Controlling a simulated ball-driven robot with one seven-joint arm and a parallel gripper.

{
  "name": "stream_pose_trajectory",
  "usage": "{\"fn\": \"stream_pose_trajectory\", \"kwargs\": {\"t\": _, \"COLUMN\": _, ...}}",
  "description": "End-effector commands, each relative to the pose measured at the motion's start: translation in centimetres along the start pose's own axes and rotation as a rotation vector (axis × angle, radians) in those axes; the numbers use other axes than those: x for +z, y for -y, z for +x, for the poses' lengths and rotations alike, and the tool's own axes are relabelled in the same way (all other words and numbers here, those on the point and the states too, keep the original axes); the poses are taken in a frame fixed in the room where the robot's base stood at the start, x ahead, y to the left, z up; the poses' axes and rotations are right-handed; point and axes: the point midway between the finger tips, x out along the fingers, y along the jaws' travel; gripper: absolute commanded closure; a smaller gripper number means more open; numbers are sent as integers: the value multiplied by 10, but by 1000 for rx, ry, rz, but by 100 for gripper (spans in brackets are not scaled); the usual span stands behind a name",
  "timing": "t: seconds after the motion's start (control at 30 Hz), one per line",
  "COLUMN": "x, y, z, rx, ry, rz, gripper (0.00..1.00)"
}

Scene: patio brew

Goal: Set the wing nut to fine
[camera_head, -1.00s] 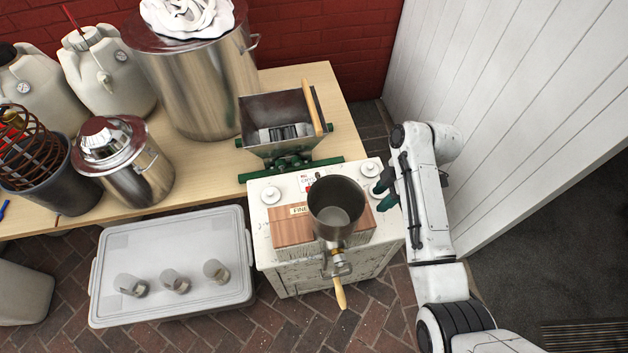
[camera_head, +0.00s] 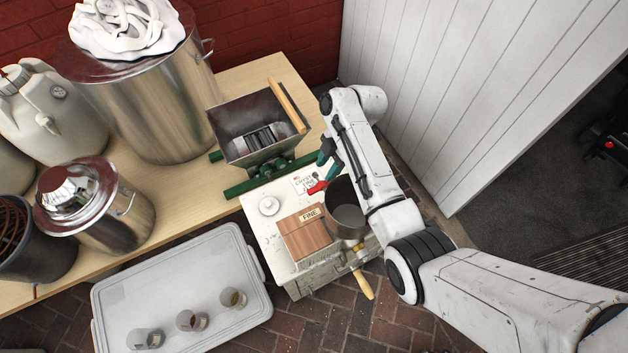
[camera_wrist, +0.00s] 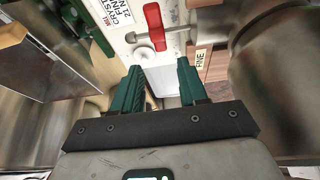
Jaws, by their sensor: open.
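A small red winged piece (camera_head: 317,187) sits near the printed card (camera_head: 303,181) at the back of the white cabinet top (camera_head: 262,232). In the wrist view this red piece (camera_wrist: 153,28) stands beyond my fingertips, near a round pale knob (camera_wrist: 145,53); I cannot tell for sure that it is the wing nut. My gripper (camera_head: 328,160) has green fingers, open and empty, close to the red piece. The fingers also show in the wrist view (camera_wrist: 160,75).
The mill's metal hopper (camera_head: 255,132) with green supports stands left of my gripper. A wooden block (camera_head: 303,238) and a white knob (camera_head: 269,206) are on the cabinet. A white panelled wall (camera_head: 440,80) is at right.

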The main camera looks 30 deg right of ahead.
Motion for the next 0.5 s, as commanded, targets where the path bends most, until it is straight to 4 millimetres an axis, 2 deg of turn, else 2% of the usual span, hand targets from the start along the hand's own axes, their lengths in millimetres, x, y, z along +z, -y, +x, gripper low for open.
{"fn": "stream_pose_trajectory", "kwargs": {"t": 0.1, "x": 0, "y": 1, "z": 24, "rx": -4, "ry": 0, "rz": 1, "gripper": 57}}
{"fn": "stream_pose_trajectory", "kwargs": {"t": 0.3, "x": 0, "y": 0, "z": 57, "rx": -3, "ry": 0, "rz": 0, "gripper": 57}}
{"fn": "stream_pose_trajectory", "kwargs": {"t": 0.5, "x": 0, "y": 0, "z": 75, "rx": -1, "ry": 0, "rz": 0, "gripper": 57}}
